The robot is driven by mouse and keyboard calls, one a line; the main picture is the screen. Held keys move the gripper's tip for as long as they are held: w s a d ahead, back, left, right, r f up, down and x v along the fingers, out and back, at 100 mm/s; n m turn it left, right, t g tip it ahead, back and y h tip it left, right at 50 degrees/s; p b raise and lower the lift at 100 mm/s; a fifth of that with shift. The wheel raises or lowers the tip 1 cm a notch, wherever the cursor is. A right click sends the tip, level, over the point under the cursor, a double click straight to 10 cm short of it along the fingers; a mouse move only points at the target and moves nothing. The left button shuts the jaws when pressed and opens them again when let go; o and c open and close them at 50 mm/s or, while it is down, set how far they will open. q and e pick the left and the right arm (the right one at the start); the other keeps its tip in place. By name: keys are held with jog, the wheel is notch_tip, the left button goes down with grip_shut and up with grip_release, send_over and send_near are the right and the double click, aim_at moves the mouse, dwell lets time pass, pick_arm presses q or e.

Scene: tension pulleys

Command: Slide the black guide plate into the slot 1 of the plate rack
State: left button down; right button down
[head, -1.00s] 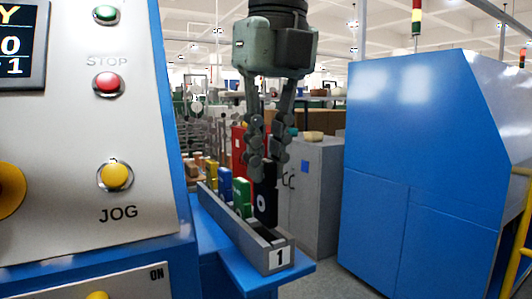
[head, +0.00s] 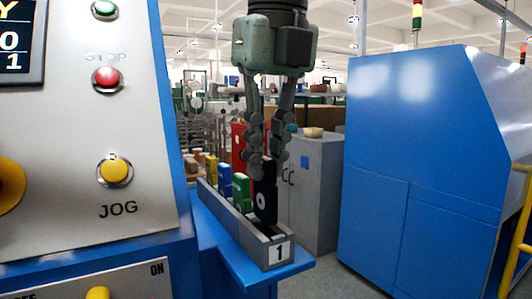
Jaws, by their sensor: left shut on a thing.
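The black guide plate (head: 265,203), with a white ring mark, is upright near the front end of the grey plate rack (head: 247,238). My left gripper (head: 264,168) comes down from above, and its fingers are shut on the upper part of the plate. The rack's front face carries a white label with a "1" (head: 280,252). The plate's lower edge is close above or just inside the rack; I cannot tell how deep it sits. Green (head: 242,190), blue (head: 225,180) and yellow (head: 211,168) plates stand farther back in the rack. My right gripper is not in view.
The rack stands on a narrow blue shelf (head: 295,266). A control panel (head: 60,200) with buttons is close on the left. A grey cabinet (head: 318,190) stands behind, and a large blue machine (head: 425,165) is at the right, with a gap between.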

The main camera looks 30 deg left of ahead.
aim_at(266, 187)
pick_arm(q)
jog(key=shift+f, duration=0.1)
jog(key=shift+f+b, duration=1.15)
jog(key=shift+f, duration=0.5)
jog(key=shift+f, duration=0.2)
jog(key=shift+f, duration=0.25)
jog(key=c, duration=1.5)
grip_release()
jog(key=shift+o, duration=0.2)
notch_tip(266, 187, up, 12)
jog(key=d, duration=0.1)
jog(key=shift+s+d, duration=0.25)
jog(key=shift+s, duration=0.2)
